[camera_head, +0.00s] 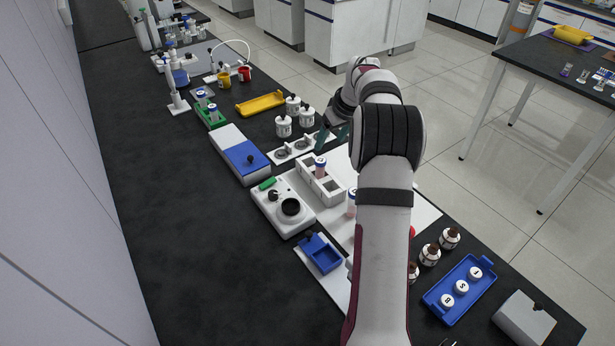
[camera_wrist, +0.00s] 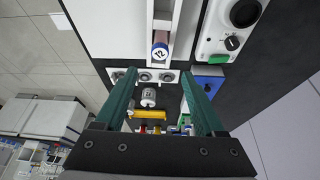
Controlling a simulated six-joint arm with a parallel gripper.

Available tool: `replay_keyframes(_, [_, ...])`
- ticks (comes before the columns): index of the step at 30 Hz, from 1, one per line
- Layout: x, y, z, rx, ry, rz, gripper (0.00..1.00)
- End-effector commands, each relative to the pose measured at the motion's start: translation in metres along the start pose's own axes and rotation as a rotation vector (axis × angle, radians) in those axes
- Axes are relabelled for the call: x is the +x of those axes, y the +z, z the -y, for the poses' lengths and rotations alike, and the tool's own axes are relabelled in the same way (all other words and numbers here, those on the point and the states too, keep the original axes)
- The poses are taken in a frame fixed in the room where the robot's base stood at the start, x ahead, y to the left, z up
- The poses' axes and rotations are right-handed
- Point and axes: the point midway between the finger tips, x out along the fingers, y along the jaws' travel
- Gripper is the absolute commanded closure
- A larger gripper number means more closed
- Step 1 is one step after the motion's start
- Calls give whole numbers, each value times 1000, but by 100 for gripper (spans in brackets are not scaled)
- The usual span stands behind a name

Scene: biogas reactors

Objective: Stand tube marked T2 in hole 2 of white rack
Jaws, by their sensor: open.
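My gripper (camera_head: 333,138) is open and empty, beyond the rack. In the wrist view, its green fingers (camera_wrist: 158,76) are apart below the T2 cap, not touching it.
A white holder with round holes (camera_head: 300,147) and several white jars (camera_head: 283,126) are close to my gripper. A white device with a black dial (camera_head: 285,204) and a blue-lidded box (camera_head: 244,158) stand left of the rack. Brown bottles (camera_head: 430,254) and a blue tray (camera_head: 440,313) are at lower right.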

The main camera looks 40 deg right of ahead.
Motion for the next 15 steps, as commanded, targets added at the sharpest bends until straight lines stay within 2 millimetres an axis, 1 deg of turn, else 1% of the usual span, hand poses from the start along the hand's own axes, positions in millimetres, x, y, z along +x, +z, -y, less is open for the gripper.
replay_keyframes(2, [-2,0,3,1,-2,1,29])
replay_keyframes(4, [-14,-2,26,15,-18,12,29])
replay_keyframes(5, [-24,-1,44,27,-31,23,29])
replay_keyframes(7, [-57,9,107,75,-72,65,29])
replay_keyframes(8, [-73,20,139,102,-89,91,29])
replay_keyframes(9, [-96,42,182,141,-111,131,29])
replay_keyframes(11, [-127,88,239,199,-131,197,29])
replay_keyframes(12, [-144,125,270,239,-136,243,29])
replay_keyframes(13, [-155,154,289,267,-136,277,29])
replay_keyframes(14, [-163,183,304,293,-132,309,29])
replay_keyframes(15, [-171,219,319,326,-124,346,29])
